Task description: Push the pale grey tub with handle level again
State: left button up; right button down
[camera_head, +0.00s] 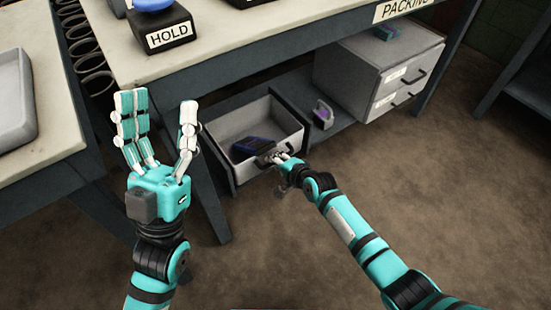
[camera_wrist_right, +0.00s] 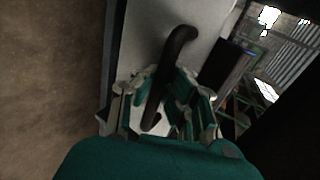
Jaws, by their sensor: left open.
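The pale grey tub (camera_head: 222,127) is under the bench, its front end standing out past the lower shelf's edge. A dark purple and black object (camera_head: 253,145) lies inside it. My right gripper (camera_head: 280,158) is at the tub's front, on its handle. In the right wrist view the dark bar handle (camera_wrist_right: 180,40) runs between the fingers of my right gripper (camera_wrist_right: 160,85), which look closed around it against the pale front. My left gripper (camera_head: 163,110) is open and empty, fingers up, in front of the bench's leg, away from the tub.
A grey unit with two labelled drawers (camera_head: 407,62) stands right of the tub on the lower shelf (camera_head: 345,140). A small purple and grey item (camera_head: 322,113) lies between them. The bench top (camera_head: 240,40) overhangs the tub. The brown floor (camera_head: 450,180) in front is clear.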

pick_arm(q)
jog(key=shift+w+d+f+g+y, duration=0.15)
jog(key=shift+w+f+g, duration=0.3)
jog(key=shift+w, duration=0.25)
jog(key=shift+w+d+f+g+y, duration=0.15)
jog(key=shift+w+f+g, duration=0.25)
jog(key=shift+w, duration=0.25)
jog(key=shift+a, duration=0.1)
pick_arm(e)
jog(key=c, duration=1.6)
grip_release()
jog(key=shift+d+r, duration=0.15)
jog(key=shift+r, duration=0.1)
pick_arm(q)
jog(key=shift+s+r, duration=0.15)
pick_arm(e)
jog(key=shift+s, duration=0.1)
